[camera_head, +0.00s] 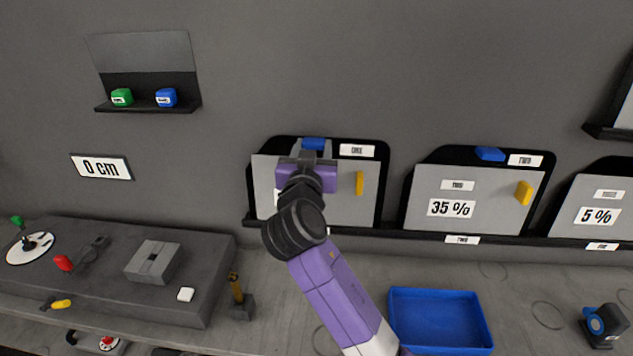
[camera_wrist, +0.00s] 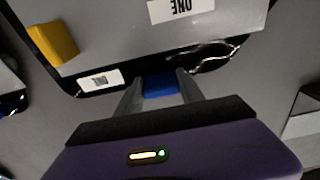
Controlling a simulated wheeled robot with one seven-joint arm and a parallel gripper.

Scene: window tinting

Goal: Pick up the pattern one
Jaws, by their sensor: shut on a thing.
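The pattern labelled ONE (camera_head: 345,205) is a grey panel with a black backing. It leans upright on the wall ledge, with a yellow tab (camera_head: 359,183) on its right side. A blue tab (camera_head: 313,143) sits at its top edge. My gripper (camera_head: 311,152) is in front of the panel's top and hides part of its face. In the wrist view, my gripper (camera_wrist: 161,90) is shut on the blue tab (camera_wrist: 160,86), and the pattern one (camera_wrist: 165,40) shows upside down with its ONE label. The panel's lower left is partly hidden by my arm.
Pattern two (camera_head: 470,200), marked 35 %, stands to the right, and a 5 % panel (camera_head: 595,190) beyond it. A blue tray (camera_head: 440,343) lies on the bench below. A wall shelf (camera_head: 150,106) holds green and blue blocks. A grey console (camera_head: 205,270) fills the left.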

